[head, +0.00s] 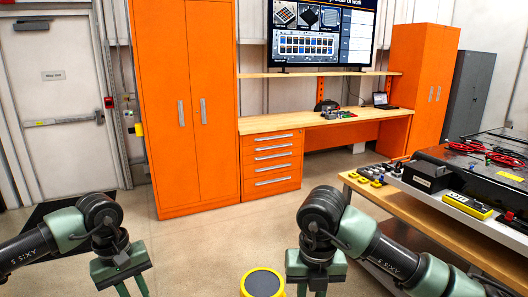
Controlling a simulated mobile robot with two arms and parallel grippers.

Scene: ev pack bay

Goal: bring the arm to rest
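My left arm comes in from the left edge and bends down at a dark wrist joint. My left gripper (132,287) points down at the bottom edge, with a gap between its green fingers and nothing seen between them. My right arm comes in from the lower right. My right gripper (311,288) also points down at the bottom edge, its fingers apart and nothing seen between them. The fingertips of both grippers are cut off by the frame. Neither gripper visibly touches anything.
A round yellow-rimmed object (262,283) stands low between the grippers. At right, a wooden-topped bench (455,238) carries a black pack (480,165), a yellow meter (467,206) and tools. Orange cabinets (184,100) and a workbench (330,119) line the back. The middle floor (225,235) is clear.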

